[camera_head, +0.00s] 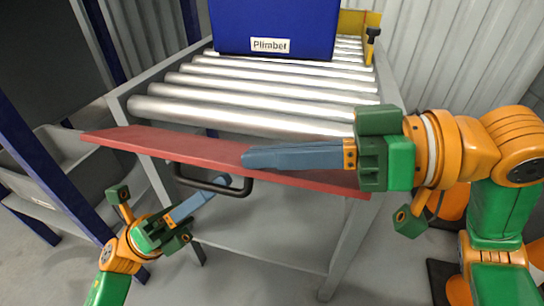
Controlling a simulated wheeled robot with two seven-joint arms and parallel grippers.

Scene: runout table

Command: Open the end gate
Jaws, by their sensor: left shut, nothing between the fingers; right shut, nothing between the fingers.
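The end gate is a long red board (140,142) across the near end of the roller table. A dark looped handle (190,184) hangs at its near side, left of the middle. My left gripper (226,181) is shut and empty, with its tips at the right part of the handle; I cannot tell whether they touch it. My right gripper (246,158) is shut and empty. Its blue fingers point left and lie across the view of the gate's top, hiding part of its right half. Whether they touch the gate is unclear.
The near rollers (230,112) are bare. A yellow piece with a black knob (373,33) stands at the far right. A blue-posted rack with grey bins (45,200) is at the left.

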